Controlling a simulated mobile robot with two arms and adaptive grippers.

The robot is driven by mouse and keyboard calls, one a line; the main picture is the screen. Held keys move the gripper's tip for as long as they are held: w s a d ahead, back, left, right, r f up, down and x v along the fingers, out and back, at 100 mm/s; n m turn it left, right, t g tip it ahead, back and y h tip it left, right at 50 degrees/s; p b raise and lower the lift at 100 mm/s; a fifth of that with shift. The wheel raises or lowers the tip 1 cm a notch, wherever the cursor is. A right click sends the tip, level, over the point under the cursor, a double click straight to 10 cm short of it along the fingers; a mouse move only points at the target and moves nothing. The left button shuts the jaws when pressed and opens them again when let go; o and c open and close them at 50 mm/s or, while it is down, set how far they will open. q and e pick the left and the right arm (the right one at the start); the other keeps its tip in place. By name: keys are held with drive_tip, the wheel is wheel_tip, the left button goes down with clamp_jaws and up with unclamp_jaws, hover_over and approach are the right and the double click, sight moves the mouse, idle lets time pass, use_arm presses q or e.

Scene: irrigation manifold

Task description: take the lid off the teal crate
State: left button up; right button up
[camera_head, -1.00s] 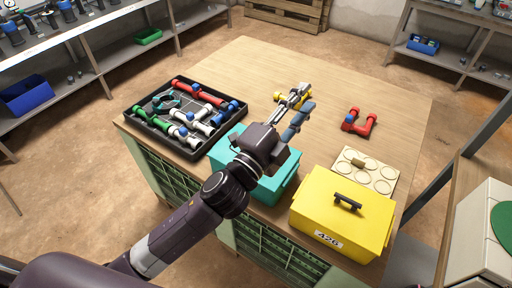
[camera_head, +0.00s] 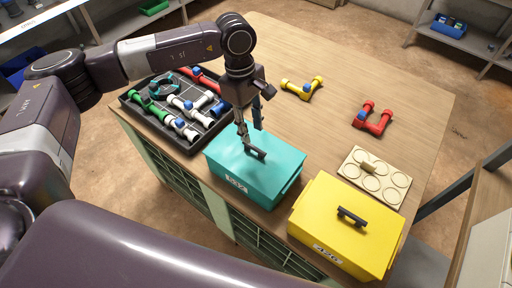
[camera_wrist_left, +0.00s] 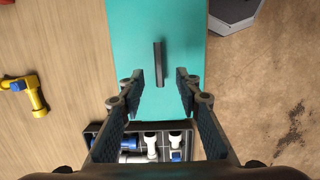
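The teal crate (camera_head: 262,182) stands on the table with its lid (camera_head: 232,158) on and a dark bar handle (camera_head: 256,153) on top. In the left wrist view the lid (camera_wrist_left: 183,30) fills the upper middle, with the handle (camera_wrist_left: 159,63) running lengthwise. My left gripper (camera_head: 250,140) points down over the lid, close to the handle. Whether the fingertips touch the lid I cannot tell. My right gripper is not in view.
A yellow crate (camera_head: 330,225) with a black handle stands right of the teal one. A black tray (camera_head: 136,112) of pipe fittings lies to the left. A beige board (camera_head: 401,192), a red fitting (camera_head: 378,124) and a yellow fitting (camera_head: 303,91) lie behind. The table's middle is clear.

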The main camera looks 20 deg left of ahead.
sight(254, 147)
use_arm(q)
drive_tip(key=shift+a+f, duration=0.2)
drive_tip(key=shift+f, duration=0.1)
drive_tip(key=f+p, duration=0.1)
drive_tip(key=f, duration=0.1)
drive_tip(key=f+p, duration=0.1)
drive_tip(key=f, duration=0.1)
drive_tip(key=d+f+p, duration=0.1)
drive_tip(key=f, duration=0.1)
drive_tip(key=shift+f, duration=0.35)
drive_tip(key=shift+c, duration=0.6)
clamp_jaws()
